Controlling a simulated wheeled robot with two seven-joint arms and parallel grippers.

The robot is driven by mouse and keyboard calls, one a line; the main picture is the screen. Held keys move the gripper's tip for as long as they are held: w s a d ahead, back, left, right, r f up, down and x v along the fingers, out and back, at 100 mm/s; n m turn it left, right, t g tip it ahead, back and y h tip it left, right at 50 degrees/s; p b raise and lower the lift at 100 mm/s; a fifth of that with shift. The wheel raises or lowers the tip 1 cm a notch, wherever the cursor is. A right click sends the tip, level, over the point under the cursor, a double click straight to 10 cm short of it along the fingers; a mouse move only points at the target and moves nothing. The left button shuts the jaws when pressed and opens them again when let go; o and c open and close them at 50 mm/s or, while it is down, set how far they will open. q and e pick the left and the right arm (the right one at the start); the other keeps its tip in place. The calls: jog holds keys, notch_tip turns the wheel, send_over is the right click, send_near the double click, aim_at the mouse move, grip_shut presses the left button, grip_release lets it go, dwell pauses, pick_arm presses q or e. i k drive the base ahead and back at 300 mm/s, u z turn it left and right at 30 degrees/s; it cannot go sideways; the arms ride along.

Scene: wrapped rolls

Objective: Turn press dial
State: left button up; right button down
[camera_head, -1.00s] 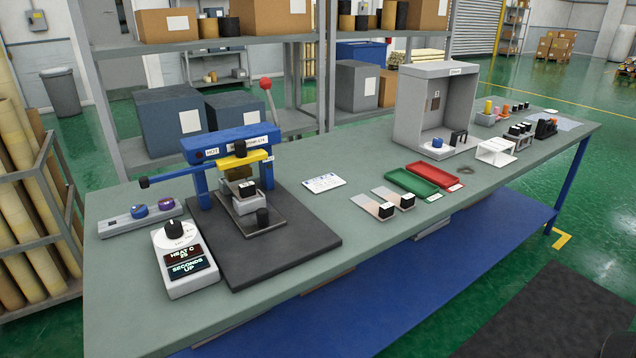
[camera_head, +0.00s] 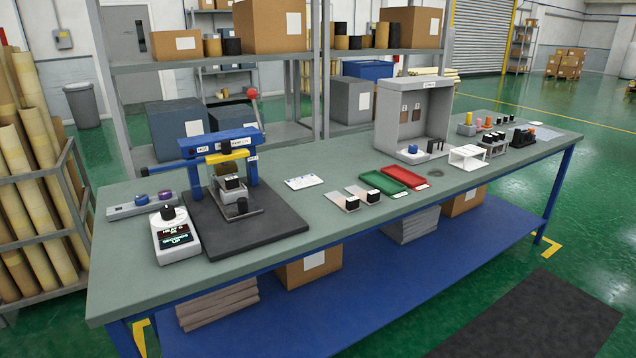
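The press dial (camera_head: 168,212) is a black knob on top of a white control box (camera_head: 173,248) at the left end of the workbench. The box has a dark display with lettering that reads roughly "HEAT C" and "SECONDS UP". Beside it on the right stands the blue heat press (camera_head: 217,146) with a yellow bar (camera_head: 226,156), on a dark base plate (camera_head: 262,232). A small black-topped block sits on the press's lower platen. Neither of my grippers shows in the view.
A grey strip with blue and purple knobs (camera_head: 141,205) lies behind the control box. Green (camera_head: 383,183) and red (camera_head: 405,177) trays and a grey open booth (camera_head: 412,118) stand farther right. Wrapped rolls (camera_head: 35,170) stand in a rack at the left. The bench front edge is clear.

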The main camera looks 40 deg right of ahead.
aim_at(168, 212)
jog(key=z, duration=0.85)
jog(key=i, duration=1.55)
jog(key=z, duration=1.15)
jog(key=k, duration=1.3)
jog(key=u, duration=1.1)
